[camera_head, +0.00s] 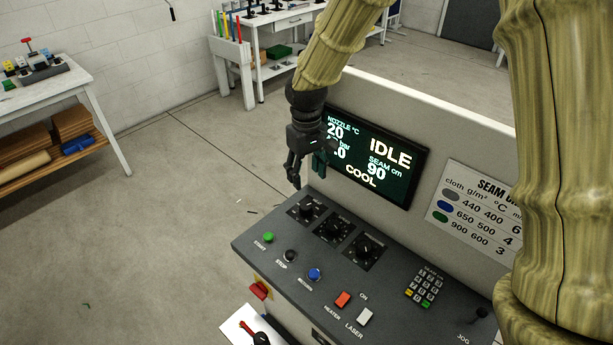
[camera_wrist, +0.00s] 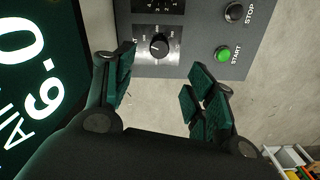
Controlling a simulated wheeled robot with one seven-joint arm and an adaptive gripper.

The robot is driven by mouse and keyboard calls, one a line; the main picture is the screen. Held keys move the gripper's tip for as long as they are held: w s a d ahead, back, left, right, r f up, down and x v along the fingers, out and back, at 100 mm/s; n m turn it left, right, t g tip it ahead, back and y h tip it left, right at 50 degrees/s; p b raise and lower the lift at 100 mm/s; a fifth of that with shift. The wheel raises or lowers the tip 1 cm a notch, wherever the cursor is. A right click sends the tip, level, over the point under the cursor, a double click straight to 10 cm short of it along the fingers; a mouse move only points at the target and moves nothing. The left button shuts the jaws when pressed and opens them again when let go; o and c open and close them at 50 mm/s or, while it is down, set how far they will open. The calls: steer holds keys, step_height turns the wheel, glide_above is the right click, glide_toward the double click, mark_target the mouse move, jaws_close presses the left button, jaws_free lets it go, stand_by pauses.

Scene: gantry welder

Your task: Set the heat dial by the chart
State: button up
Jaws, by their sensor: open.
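My gripper (camera_head: 305,172) is open and empty above the console's left end, in front of the screen. Three black dials stand in a row: left dial (camera_head: 307,209), middle dial (camera_head: 333,229), right dial (camera_head: 366,248). Their labels are too small to read, so I cannot tell which sets heat. In the wrist view the left dial (camera_wrist: 159,45) shows beyond the open fingers (camera_wrist: 160,72), apart from them. The seam chart (camera_head: 470,212) lists 440/400 by grey, 650/500 by blue and 900/600 by green; my arm hides its right part. The screen (camera_head: 372,157) reads nozzle 20 °C, IDLE, COOL, seam 90 cm.
A green START button (camera_head: 268,237), STOP button (camera_head: 290,256), blue button (camera_head: 314,274), red heater switch (camera_head: 343,299), white laser switch (camera_head: 364,316) and keypad (camera_head: 424,287) share the console. A red emergency button (camera_head: 259,291) is on its front. Open floor lies left.

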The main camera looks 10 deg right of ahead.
mark_target(306, 205)
steer(key=shift+w+f+n, duration=0.1)
steer(key=shift+f+n, duration=0.45)
steer(key=shift+f, duration=1.5)
steer(key=shift+s+f+n, duration=0.1)
steer(key=shift+f+n, duration=0.5)
steer(key=shift+f, duration=1.45)
steer(key=shift+w+f+n, duration=0.1)
steer(key=shift+f+n, duration=0.45)
steer(key=shift+f, duration=1.5)
steer(key=c, duration=1.1)
